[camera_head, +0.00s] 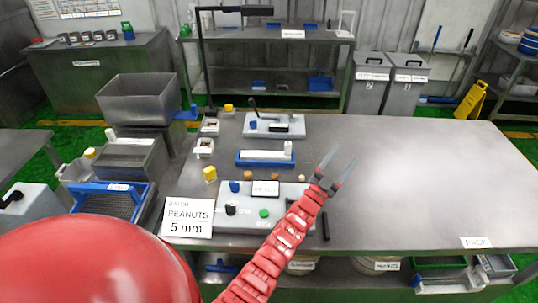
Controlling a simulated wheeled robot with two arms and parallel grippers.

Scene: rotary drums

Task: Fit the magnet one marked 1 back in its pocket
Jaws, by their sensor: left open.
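My left gripper (342,158) is open and empty. It hangs over the table (425,165), to the right of a grey panel box (282,207), with its fingers pointing up and away. I cannot make out a magnet marked 1 or its pocket; the markings are too small to read. Small pieces stand near the box: a blue one (234,186), a brown one (248,175) and a yellow block (210,173). A blue tray with a pale bar (265,158) lies behind them. My right gripper does not show.
A sign reading PEANUTS 5 mm (188,217) stands at the table's front left. A grey device with a lever (273,126) stands toward the back. A metal hopper (139,98) stands left of the table. The table's right half is clear except a PACK label (476,242).

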